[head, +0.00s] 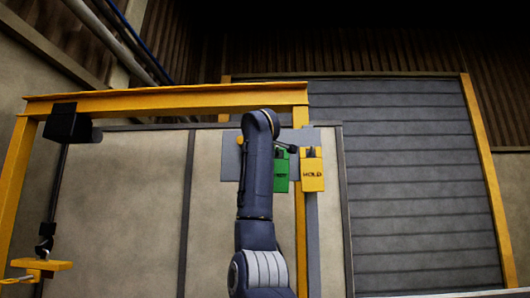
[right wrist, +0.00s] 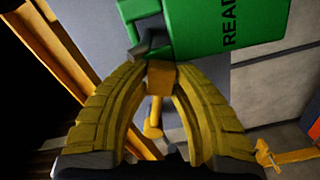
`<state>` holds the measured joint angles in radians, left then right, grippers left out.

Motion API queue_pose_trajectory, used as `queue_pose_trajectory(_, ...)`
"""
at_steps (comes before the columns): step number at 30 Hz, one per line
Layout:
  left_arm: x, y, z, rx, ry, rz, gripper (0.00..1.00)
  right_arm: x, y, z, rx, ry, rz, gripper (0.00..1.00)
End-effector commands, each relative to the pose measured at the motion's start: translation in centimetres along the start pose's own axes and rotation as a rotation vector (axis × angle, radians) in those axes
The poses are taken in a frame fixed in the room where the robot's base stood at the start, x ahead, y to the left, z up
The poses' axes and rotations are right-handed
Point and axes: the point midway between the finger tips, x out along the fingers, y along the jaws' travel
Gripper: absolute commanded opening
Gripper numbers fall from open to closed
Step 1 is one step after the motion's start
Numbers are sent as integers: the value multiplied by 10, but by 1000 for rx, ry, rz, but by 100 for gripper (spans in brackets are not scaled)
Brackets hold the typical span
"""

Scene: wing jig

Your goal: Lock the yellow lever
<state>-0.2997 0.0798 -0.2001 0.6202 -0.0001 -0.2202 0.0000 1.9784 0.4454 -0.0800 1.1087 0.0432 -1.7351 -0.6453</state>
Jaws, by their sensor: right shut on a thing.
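In the right wrist view, my right gripper (right wrist: 160,78) has its two curved, ribbed fingers shut on a small yellow block of the yellow lever (right wrist: 162,74). A yellow rod (right wrist: 153,120) shows below, between the fingers. The fingertips are just under the green box (right wrist: 225,28), lettered "READ" as far as it shows, beside a dark grey piece. In the head view, one of my arms stands upright in front of the grey panel and hides the lever. The green box also shows there (head: 281,172), partly covered. My left gripper is not in view.
A yellow box (head: 312,172) lettered "HOLD" hangs right of the green one. A yellow beam frame (head: 165,100) spans the work area. A black unit (head: 68,123) with a rod hangs at the left above a yellow bracket (head: 40,264). A grey shutter (head: 410,180) stands behind.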

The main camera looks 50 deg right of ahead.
Motion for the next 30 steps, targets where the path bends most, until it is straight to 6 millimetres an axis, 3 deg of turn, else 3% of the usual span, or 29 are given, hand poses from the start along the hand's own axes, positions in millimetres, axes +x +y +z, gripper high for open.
queue_pose_trajectory(10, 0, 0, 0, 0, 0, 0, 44, 0, 3, 0, -20, 1, 1, 0)
queue_pose_trajectory(21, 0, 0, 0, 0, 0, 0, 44, 0, 30, -5, -306, 2, 1, 0)
queue_pose_trajectory(30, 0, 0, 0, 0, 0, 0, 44, 0, 35, -7, -373, 2, 1, 0)
